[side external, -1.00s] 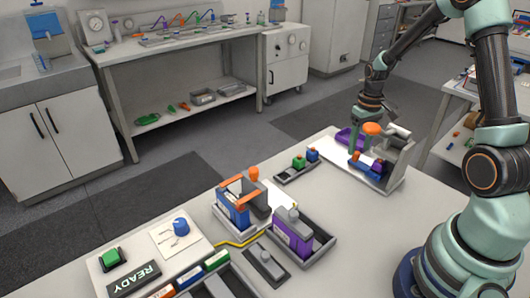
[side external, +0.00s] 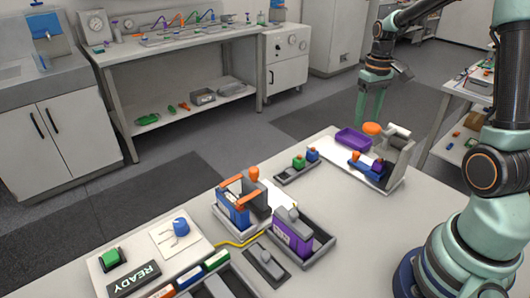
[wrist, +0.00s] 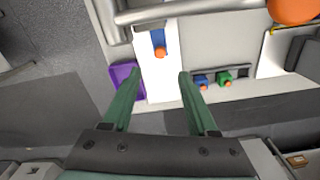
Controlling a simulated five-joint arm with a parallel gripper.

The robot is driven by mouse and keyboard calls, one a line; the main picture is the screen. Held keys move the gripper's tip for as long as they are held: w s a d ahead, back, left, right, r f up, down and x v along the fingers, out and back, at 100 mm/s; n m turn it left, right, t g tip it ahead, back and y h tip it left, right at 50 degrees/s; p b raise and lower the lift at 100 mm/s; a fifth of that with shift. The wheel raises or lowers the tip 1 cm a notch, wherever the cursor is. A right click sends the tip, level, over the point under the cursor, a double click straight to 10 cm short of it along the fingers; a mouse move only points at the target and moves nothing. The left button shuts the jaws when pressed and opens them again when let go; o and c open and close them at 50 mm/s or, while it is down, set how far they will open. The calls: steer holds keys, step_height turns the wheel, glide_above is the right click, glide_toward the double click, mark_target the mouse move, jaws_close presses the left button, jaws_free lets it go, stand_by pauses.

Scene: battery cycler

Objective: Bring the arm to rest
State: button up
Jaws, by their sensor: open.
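My gripper (side external: 371,110) is open and empty, raised above the far end of the table in the side external view. Its two green fingers point down, apart from everything on the table. In the wrist view, my gripper (wrist: 159,77) shows a wide gap between the fingers. Below lies a white strip (wrist: 160,82) with a purple tray (wrist: 122,76) beside it. The purple tray also shows in the side external view (side external: 352,138).
A grey stand (side external: 398,158) with an orange knob (side external: 371,128) is at the table's far right. A rack with green and blue pieces (side external: 297,172), a blue battery holder (side external: 236,212) and a purple one (side external: 294,238) stand nearer. Air around my gripper is clear.

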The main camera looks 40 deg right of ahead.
steer(key=s+a+r+n+t, duration=0.1)
steer(key=s+a+r+t, duration=0.1)
steer(key=a, duration=0.5)
steer(key=s+a+r+n+t, duration=0.1)
steer(key=s+a+r, duration=0.1)
steer(key=a+r, duration=0.2)
steer(key=s+a+r+n+t, duration=0.1)
steer(key=s+a+r+t, duration=0.1)
steer(key=a, duration=0.8)
steer(key=shift+s+r+t, duration=0.25)
steer(key=shift+r+t, duration=0.05)
steer(key=shift+r, duration=0.6)
